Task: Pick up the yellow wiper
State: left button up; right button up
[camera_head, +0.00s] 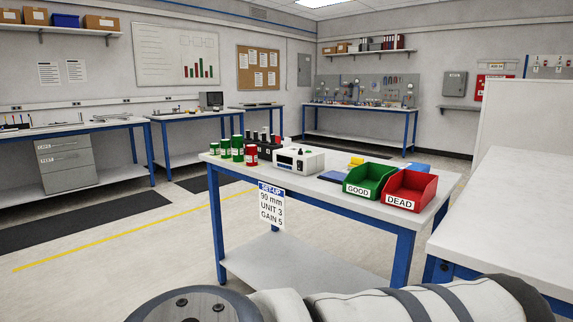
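A small yellow item (356,161), which may be the yellow wiper, lies on the white-topped table (318,186) just behind the green bin labelled GOOD (369,181). Its lower part is partly hidden by the bin, and it is too small for its exact shape to be told. Part of my own arm crosses the bottom of the view, in front of the table. Neither gripper shows.
A red bin labelled DEAD (408,190) stands right of the green one. A white instrument (298,159), green cylinders (238,148) and a red cylinder (251,155) stand to the left. A SET-UP sign (271,206) hangs at the front edge. A bare white surface (510,215) lies at right.

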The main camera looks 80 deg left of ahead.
aim_at(355, 161)
jog(key=u, duration=2.05)
jog(key=z, duration=2.7)
jog(key=u, duration=2.7)
